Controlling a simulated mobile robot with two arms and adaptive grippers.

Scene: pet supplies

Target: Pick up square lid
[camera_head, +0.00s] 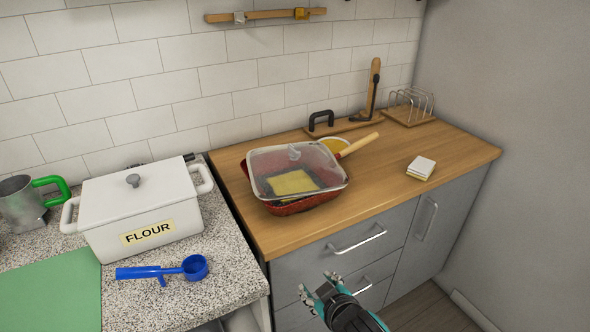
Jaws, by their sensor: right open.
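The square lid (267,164) is clear glass with a pale rim and a small knob (294,153) on top. It lies on a red square pan (304,203) on the wooden counter, slightly tilted and not lined up with the pan. Something yellow (292,182) shows through the glass inside the pan. A wooden handle (358,145) sticks out behind the lid to the right. My right gripper (318,286) is open and empty, in front of the drawers, below and in front of the lid, not touching anything. My left gripper is out of view.
A white flour box (138,212) and a blue scoop (162,271) stand on the speckled counter at left. A small white-and-yellow block (421,168), a toast rack (411,104) and a wooden board with a black handle (321,121) are on the wooden counter (440,142).

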